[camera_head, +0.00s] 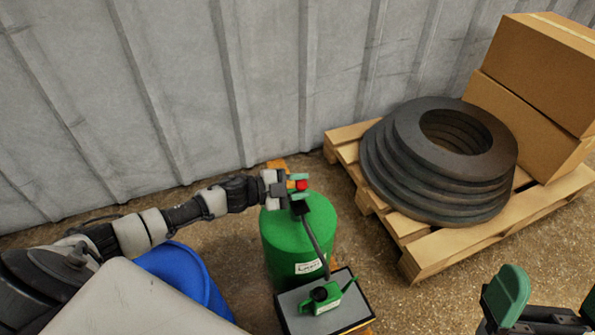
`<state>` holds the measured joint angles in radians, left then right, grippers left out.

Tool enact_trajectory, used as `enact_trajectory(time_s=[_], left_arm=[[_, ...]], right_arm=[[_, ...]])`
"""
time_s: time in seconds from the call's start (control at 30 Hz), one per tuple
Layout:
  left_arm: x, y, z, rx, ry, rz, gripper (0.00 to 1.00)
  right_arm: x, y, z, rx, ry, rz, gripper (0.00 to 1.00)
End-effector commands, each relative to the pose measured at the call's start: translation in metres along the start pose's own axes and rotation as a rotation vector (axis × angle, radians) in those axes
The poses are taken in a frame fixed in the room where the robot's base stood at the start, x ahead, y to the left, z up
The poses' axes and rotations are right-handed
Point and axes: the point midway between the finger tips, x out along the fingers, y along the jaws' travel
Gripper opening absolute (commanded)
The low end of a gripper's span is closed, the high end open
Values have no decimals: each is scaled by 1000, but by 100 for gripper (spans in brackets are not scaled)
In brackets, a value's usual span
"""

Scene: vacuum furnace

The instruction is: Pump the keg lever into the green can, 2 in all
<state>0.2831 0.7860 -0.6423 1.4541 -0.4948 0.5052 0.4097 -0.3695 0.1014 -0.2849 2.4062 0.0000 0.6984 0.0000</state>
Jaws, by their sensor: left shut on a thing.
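A green keg (291,252) with a white label stands on the floor near the wall, with a dark pump head and spout (317,240) on top. The spout slants down toward the green can (325,297). The small green can sits upright on a grey-topped stand (354,314) in front of the keg. My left gripper (298,184) is above the keg top, shut on the keg lever, whose red end (302,185) shows between the fingers. The rest of the lever is mostly hidden. My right gripper (550,298) is at the lower right, open and empty, with its fingers wide apart.
A blue drum (190,275) stands left of the keg, partly hidden by my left arm. A wooden pallet (440,262) at the right holds stacked dark rings (395,185) and cardboard boxes (545,70). The corrugated wall (180,90) is behind. Floor is free between stand and pallet.

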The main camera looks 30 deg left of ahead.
Motion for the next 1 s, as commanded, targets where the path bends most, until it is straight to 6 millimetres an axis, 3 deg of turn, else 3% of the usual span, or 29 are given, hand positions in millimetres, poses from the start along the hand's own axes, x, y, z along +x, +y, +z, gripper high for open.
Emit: enact_trajectory(time_s=[0.27,0.4,1.0], left_arm=[[0,6,-5,179,-40,-6,0],[1,10,-7,177,-38,-6,0],[3,22,-8,167,-32,2,0]], right_arm=[[1,6,41,-19,-332,9,100],[-4,8,54,-24,-440,13,100],[-12,10,67,-29,-555,18,100]])
